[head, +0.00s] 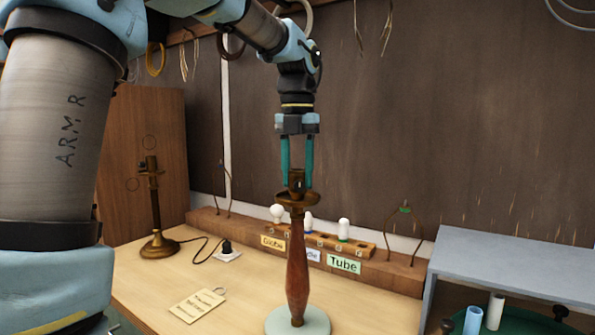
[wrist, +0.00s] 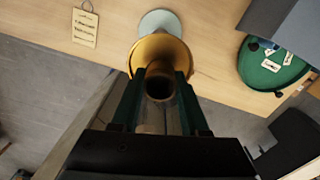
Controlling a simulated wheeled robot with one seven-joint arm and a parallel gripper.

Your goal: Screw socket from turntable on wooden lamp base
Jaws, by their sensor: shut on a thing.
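The wooden lamp base (head: 297,268) stands upright near the front middle of the table, on a pale round disc (head: 282,320). A brass cup (head: 297,200) tops its turned red-brown stem. My gripper (head: 297,172) points straight down above it, its teal fingers shut on the brown socket (head: 297,182). The socket sits upright in the middle of the cup. The wrist view looks into its dark open mouth (wrist: 159,87), with the cup (wrist: 160,48) around it; whether the threads are engaged is hidden. A green round turntable (wrist: 268,72) lies at right, holding cards and small dark parts.
A brass lamp (head: 155,215) with a cord stands at back left. A bulb rack (head: 325,240) with labels runs behind the wooden base. A paper tag (head: 197,305) lies at front left. A grey shelf (head: 515,270) stands right, above the turntable with blue and white tubes.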

